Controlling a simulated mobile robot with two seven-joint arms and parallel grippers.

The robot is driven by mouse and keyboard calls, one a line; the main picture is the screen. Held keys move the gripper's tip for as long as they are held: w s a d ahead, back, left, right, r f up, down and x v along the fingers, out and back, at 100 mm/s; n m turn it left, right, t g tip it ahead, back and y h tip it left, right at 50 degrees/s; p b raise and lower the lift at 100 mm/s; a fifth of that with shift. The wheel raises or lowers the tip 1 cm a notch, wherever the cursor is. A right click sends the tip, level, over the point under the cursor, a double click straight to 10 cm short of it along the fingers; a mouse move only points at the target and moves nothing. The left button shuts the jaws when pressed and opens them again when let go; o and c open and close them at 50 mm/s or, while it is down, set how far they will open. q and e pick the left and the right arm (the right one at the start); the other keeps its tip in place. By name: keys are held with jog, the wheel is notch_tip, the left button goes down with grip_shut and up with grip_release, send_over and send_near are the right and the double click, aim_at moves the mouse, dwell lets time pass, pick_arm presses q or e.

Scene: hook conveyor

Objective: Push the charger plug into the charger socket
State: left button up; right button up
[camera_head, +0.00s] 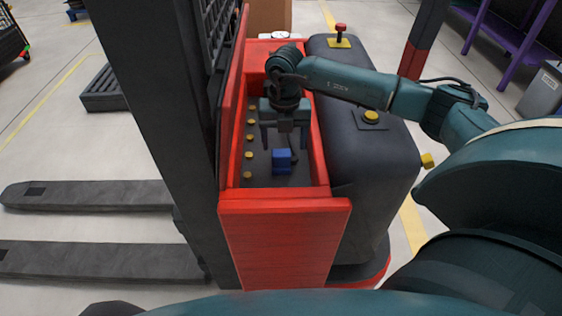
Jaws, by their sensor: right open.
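A small blue block-shaped part (281,160), which looks like the charger plug, lies on the dark floor of the red compartment (285,235) of a forklift-like vehicle. A short dark piece, perhaps a cable, shows at its right side. My right gripper (286,140) points down into the compartment just above and behind the blue part. Its two fingers are spread apart with nothing visible between them. I cannot clearly make out the charger socket. My left gripper is not in view.
Several yellow buttons (249,155) line the compartment's left side. The red walls stand close around my right gripper. A black mast (165,100) rises at left, with grey forks (90,195) low beside it. A dark rounded housing (355,150) is at right. Open floor lies farther left.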

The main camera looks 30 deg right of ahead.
aim_at(281, 152)
jog(key=shift+f, duration=0.7)
jog(key=f, duration=0.4)
jog(key=shift+w+a+f, duration=0.25)
jog(key=shift+a+f, duration=0.05)
jog(key=shift+f, duration=0.3)
jog(key=c, duration=1)
notch_tip(281, 152, up, 10)
jog(key=shift+r, duration=0.1)
